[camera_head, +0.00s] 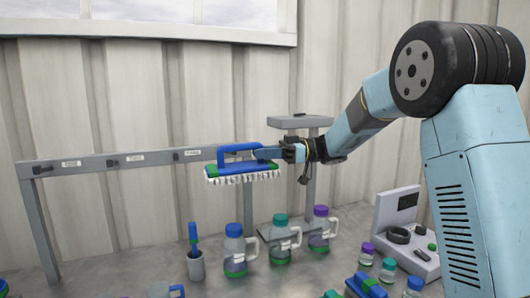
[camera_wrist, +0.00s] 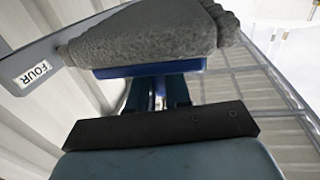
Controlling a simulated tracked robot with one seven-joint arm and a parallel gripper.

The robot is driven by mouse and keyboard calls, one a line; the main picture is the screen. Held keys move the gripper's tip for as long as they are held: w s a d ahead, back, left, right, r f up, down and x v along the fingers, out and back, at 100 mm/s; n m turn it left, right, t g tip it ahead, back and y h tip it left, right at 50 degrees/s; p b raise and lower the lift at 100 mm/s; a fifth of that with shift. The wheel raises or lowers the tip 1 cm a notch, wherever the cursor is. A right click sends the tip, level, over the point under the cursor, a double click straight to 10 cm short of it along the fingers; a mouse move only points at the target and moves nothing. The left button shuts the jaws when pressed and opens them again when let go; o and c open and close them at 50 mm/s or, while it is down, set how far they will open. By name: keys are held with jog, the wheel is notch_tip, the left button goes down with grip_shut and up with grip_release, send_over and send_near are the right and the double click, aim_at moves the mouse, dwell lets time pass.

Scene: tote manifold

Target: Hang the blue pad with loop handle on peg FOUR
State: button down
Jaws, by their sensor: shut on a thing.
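My gripper (camera_head: 270,153) is shut on the loop handle of the blue pad (camera_head: 230,168), from the right. The pad is roughly level in the air, with a blue loop on top, a green band and a pale bristly underside. In the wrist view the held pad (camera_wrist: 150,35) shows a grey, rough face and a blue plate, beyond my gripper fingers (camera_wrist: 165,92). The FOUR label (camera_wrist: 33,73) is on the grey rail at left there.
Several labelled pegs, including one (camera_head: 113,163), stand left of the pad. Below stand a cup with a blue-handled tool (camera_head: 195,265) and bottles with blue (camera_head: 234,255), teal (camera_head: 280,245) and purple (camera_head: 319,235) caps. Small jars and a grey device (camera_head: 405,245) are at right.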

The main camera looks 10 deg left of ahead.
jog(key=w+a+f, duration=0.1)
jog(key=w+a, duration=0.6)
jog(key=w, duration=0.4)
dwell(1.8)
dwell(0.3)
jog(key=c, duration=1.4)
grip_release()
jog(key=shift+c, duration=0.2)
jog(key=shift+o, duration=0.7)
jog(key=shift+w+a+f, duration=0.1)
jog(key=shift+w+f, duration=0.05)
jog(key=shift+f, duration=0.05)
jog(key=o, duration=0.7)
jog(key=shift+r, duration=0.15)
